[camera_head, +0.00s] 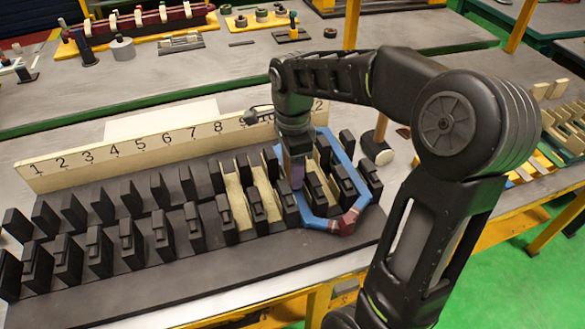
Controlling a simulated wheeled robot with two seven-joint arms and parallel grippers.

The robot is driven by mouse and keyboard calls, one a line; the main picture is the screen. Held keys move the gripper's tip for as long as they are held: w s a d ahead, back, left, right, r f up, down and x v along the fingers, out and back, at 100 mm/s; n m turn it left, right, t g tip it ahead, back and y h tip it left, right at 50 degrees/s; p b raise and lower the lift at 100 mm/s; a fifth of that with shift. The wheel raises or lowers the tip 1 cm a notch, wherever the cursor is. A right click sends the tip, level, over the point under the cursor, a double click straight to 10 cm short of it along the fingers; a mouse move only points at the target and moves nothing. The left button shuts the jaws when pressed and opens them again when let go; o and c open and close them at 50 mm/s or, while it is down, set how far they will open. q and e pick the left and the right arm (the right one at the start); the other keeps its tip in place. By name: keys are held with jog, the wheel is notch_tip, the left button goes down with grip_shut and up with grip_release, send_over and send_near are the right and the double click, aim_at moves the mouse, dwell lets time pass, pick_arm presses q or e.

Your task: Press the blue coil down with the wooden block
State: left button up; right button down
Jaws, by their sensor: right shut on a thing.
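The blue coil (344,156) is a six-sided loop around several black teeth at the right end of the black stator (150,285). Its near corner has a dark red band. My right gripper (294,158) comes down from above at the coil's left side, between the teeth. It is shut on a small block (297,174), which I take to be the wooden block; it looks greyish and is partly hidden by the gripper and teeth. I cannot tell whether the block touches the coil. My left gripper is not in view.
Pale slot liners (232,190) sit between some teeth. A numbered wooden board (115,152) stands behind the stator. A mallet (378,152) stands close to the coil's right. Pale wooden pieces (560,125) lie at the far right. A back bench (235,65) holds tools.

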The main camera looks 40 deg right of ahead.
notch_tip(320, 180, up, 11)
jog(key=p, duration=0.8)
jog(key=shift+r, duration=0.2)
jog(key=shift+f, duration=0.1)
